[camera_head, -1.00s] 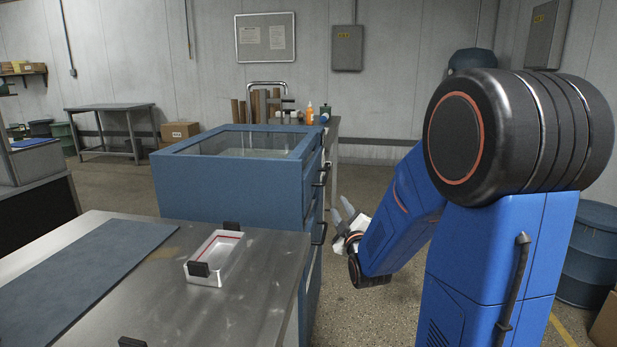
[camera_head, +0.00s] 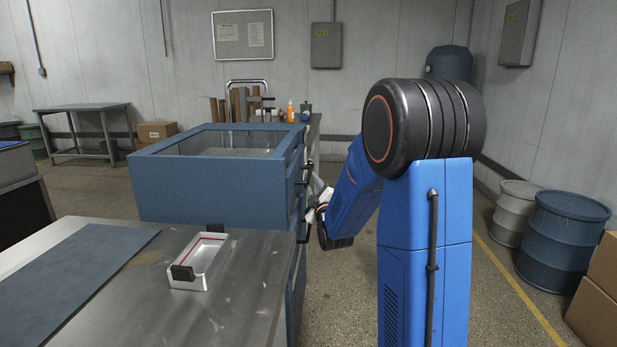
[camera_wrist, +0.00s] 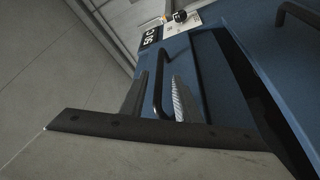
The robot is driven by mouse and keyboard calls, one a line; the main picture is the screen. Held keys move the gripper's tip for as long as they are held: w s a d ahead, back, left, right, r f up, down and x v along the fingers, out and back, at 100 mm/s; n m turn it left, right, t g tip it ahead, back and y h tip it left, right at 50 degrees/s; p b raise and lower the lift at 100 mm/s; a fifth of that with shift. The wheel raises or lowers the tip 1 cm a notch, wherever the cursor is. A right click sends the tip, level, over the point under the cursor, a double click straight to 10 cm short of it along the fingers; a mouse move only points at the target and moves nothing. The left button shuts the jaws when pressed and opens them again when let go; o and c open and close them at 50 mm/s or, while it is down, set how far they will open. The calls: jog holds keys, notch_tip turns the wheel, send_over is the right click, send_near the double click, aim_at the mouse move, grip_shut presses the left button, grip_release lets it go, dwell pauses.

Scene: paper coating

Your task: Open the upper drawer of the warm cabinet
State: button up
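The warm cabinet (camera_head: 215,185) is a blue box with a glass top, behind the metal table. Dark handles sit on its right side, an upper one (camera_head: 306,172) and a lower one (camera_head: 303,233). My gripper (camera_head: 318,193) is at that side, close to the handles and partly hidden by my arm. In the wrist view my gripper (camera_wrist: 158,98) has its two fingers apart, with a dark bar handle (camera_wrist: 159,85) showing between them. Contact cannot be told. A second handle (camera_wrist: 290,12) shows at the upper right.
The metal table (camera_head: 225,310) holds a white tray (camera_head: 203,263) with black clips and a dark mat (camera_head: 70,275). Drums (camera_head: 560,240) and cardboard boxes (camera_head: 600,295) stand at the right. Floor is open between my arm and the cabinet.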

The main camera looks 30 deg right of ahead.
aim_at(309, 173)
jog(key=shift+x, duration=2.85)
grip_shut()
